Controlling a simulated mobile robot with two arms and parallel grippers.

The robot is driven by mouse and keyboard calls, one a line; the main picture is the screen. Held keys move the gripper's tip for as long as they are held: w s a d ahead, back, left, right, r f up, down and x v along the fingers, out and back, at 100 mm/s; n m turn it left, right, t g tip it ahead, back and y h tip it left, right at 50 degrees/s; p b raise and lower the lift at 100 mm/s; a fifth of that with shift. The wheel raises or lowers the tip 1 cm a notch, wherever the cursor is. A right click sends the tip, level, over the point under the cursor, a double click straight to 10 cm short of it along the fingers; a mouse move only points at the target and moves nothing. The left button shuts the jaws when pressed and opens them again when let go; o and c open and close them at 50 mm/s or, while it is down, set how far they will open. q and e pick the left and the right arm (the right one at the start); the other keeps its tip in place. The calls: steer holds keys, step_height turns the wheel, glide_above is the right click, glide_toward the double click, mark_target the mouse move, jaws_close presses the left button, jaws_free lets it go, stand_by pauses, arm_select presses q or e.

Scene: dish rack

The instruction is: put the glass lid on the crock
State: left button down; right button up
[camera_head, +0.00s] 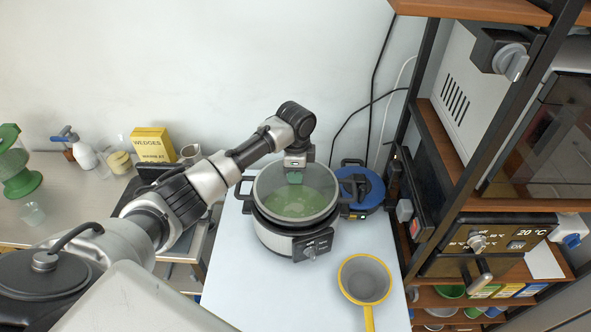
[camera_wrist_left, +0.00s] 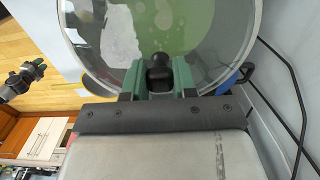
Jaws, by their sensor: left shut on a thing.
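The glass lid (camera_head: 290,206) is a clear round pane with a pale rim. My left gripper (camera_head: 295,178) is shut on the lid's dark knob (camera_wrist_left: 159,72), which sits between the green fingertips in the left wrist view. The lid is over the crock (camera_head: 282,241), a silver and black pot with side handles and a front dial. Green contents show through the glass. The lid looks nearly level and roughly centred on the crock's opening. I cannot tell whether its rim touches the crock.
A blue lidded pot (camera_head: 365,191) stands close behind the crock on the right. A yellow pan (camera_head: 364,279) lies at the front right of the white table (camera_head: 236,290). A shelf rack (camera_head: 425,200) bounds the right side. A yellow box (camera_head: 152,145) stands at the left.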

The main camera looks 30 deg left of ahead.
arm_select(q)
steer(key=c, duration=0.8)
jaws_free()
step_height(320, 180, up, 10)
steer(key=b, duration=0.3)
steer(key=shift+r, duration=0.4)
